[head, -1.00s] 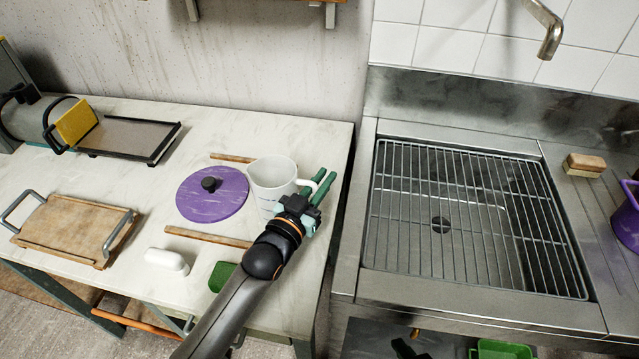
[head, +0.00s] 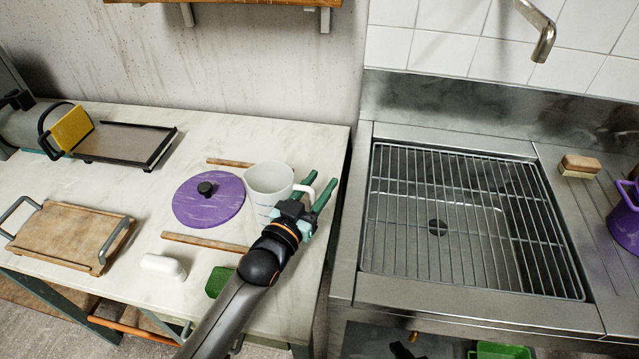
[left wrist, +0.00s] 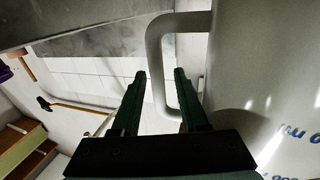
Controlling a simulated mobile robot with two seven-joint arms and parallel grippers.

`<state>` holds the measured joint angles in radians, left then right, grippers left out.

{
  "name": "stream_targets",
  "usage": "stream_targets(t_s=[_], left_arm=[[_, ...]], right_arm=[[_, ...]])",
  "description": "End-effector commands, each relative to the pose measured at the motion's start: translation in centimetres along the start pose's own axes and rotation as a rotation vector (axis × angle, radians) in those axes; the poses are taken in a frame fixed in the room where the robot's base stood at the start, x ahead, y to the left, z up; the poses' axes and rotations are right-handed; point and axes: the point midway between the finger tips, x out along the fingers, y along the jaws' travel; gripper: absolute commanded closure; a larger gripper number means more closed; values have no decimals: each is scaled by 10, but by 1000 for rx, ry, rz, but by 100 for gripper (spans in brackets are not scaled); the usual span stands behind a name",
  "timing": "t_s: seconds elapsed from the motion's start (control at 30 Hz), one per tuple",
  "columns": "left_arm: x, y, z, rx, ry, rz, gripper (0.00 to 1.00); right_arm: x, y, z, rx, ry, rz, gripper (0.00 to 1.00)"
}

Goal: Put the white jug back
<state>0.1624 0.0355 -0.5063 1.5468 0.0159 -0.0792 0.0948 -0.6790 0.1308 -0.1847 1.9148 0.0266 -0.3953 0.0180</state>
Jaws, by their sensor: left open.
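The white jug (head: 266,186) stands upright on the pale worktop (head: 110,190), between two wooden sticks. Its handle points right, toward my left gripper (head: 321,186). My left gripper is open, with its green fingers beside the jug's right side at the handle. In the left wrist view the jug's wall (left wrist: 265,60) fills the right side. The handle (left wrist: 157,70) shows between and past the fingertips (left wrist: 160,76); I cannot tell whether they touch it. My right gripper is not in view.
A purple lid (head: 208,203) lies left of the jug. Wooden sticks (head: 205,242), a white block (head: 163,266) and a green container (head: 218,281) are near. The steel sink with its rack (head: 465,220) is right. A wooden shelf (head: 240,2) hangs above.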

Motion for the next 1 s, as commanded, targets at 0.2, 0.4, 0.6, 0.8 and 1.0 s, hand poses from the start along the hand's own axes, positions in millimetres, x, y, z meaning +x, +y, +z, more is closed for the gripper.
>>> stream_targets(t_s=[0.2, 0.4, 0.6, 0.8, 1.0], left_arm=[[-34, 0, 3, 0, -6, -1, 56], [-62, 0, 2, 0, -5, 0, 56], [-73, 0, 1, 0, -2, 0, 56], [-73, 0, 1, 0, -3, -1, 56], [-73, 0, 1, 0, -3, 0, 56]], right_arm=[[-1, 0, -2, 0, 1, 0, 100], [-2, 0, -2, 0, 2, 0, 100], [-2, 0, -3, 0, 2, 0, 100], [-2, 0, -2, -1, 2, 1, 100], [-2, 0, -3, -1, 2, 1, 100]])
